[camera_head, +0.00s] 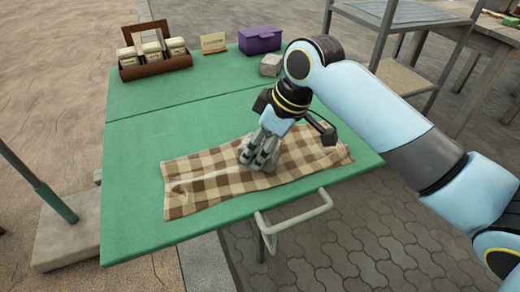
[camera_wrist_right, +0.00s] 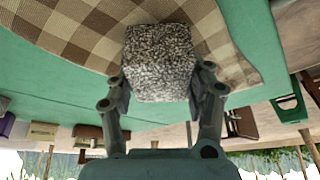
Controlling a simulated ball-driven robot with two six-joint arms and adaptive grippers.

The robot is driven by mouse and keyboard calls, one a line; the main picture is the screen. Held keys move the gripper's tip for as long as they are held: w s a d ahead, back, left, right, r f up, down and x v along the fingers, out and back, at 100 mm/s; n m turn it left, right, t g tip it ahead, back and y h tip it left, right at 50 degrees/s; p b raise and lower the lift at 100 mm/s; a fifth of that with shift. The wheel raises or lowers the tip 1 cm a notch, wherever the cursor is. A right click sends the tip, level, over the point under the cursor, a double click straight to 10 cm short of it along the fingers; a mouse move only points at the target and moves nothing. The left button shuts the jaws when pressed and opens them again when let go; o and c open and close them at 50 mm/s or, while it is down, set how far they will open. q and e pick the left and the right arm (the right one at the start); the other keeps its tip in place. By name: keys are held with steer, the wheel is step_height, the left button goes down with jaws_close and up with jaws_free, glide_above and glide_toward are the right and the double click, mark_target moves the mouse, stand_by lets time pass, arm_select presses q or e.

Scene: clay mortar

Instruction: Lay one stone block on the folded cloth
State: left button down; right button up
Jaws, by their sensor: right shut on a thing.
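The folded cloth (camera_head: 205,180), brown and cream checked, lies flat along the front of the green table. My right gripper (camera_head: 261,155) points down over the middle of the cloth. In the right wrist view, its fingers are shut on a speckled grey stone block (camera_wrist_right: 159,62), with the checked cloth (camera_wrist_right: 75,30) behind it. In the head view the fingers mostly hide this block, and I cannot tell whether it touches the cloth. Another grey stone block (camera_head: 270,65) sits at the table's back right. My left gripper is not in view.
On the green table (camera_head: 150,135), a brown rack with several labelled containers (camera_head: 155,62) stands at the back left. A small sign card (camera_head: 213,43) and a purple box (camera_head: 260,40) stand beside it. The table's left and middle are clear. A metal-framed stand (camera_head: 400,15) is behind right.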

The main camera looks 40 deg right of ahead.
steer(key=shift+f, duration=0.4)
steer(key=shift+f, duration=0.35)
steer(key=o, duration=1.6)
steer(key=shift+f, duration=0.1)
steer(key=shift+c, duration=0.2)
steer(key=shift+r, duration=0.4)
steer(key=p+v, duration=0.3)
steer(key=v, duration=0.9)
steer(key=shift+r+p, duration=0.25)
steer(key=shift+p, duration=0.15)
